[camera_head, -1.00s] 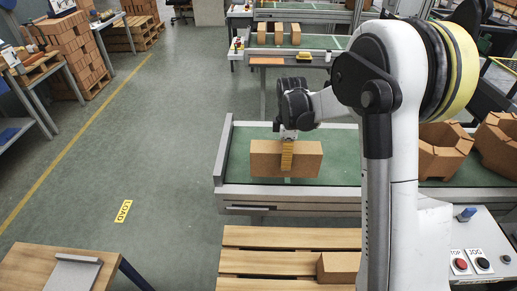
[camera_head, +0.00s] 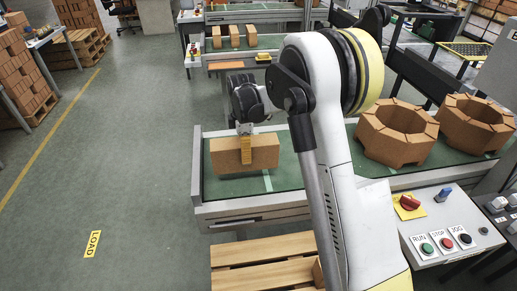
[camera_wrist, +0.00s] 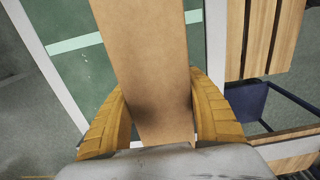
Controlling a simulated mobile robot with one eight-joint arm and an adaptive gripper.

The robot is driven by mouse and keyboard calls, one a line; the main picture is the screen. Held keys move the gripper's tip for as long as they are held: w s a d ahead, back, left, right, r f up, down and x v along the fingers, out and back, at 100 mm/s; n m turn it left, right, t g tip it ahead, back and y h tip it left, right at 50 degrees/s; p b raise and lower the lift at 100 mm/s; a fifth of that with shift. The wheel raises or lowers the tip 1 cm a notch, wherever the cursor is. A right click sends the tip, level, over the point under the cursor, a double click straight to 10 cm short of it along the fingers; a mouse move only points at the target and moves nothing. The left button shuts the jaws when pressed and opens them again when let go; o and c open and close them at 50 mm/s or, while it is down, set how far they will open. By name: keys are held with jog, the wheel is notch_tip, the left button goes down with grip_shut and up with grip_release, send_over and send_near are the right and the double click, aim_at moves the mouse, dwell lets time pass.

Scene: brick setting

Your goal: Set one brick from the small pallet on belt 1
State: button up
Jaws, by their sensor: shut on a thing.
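My gripper (camera_head: 246,149) is shut on a tan brick (camera_head: 264,152), its yellow fingers on both sides of the brick's middle. The wrist view also shows the brick (camera_wrist: 150,60) between the two fingers (camera_wrist: 160,115). The brick is over the near left end of a green belt (camera_head: 222,187) with a grey frame; I cannot tell whether it touches the belt. The small wooden pallet (camera_head: 262,250) is at the bottom centre, with part of another brick (camera_head: 318,273) showing at my arm's edge. My arm hides the belt's middle and part of the pallet.
Two ring-shaped brick stacks (camera_head: 398,133) (camera_head: 474,124) stand on the belt at right. A control panel (camera_head: 440,222) with buttons is at the lower right. Another belt (camera_head: 262,42) with several bricks lies behind. Open floor with a LOAD mark (camera_head: 92,244) is at left.

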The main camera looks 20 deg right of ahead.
jog(key=shift+w+a+f, duration=0.2)
jog(key=shift+a+f, duration=0.15)
jog(key=shift+a, duration=0.2)
jog(key=shift+f+b, duration=0.8)
jog(key=shift+f, duration=1.15)
jog(key=shift+f, duration=0.15)
jog(key=o, duration=1.4)
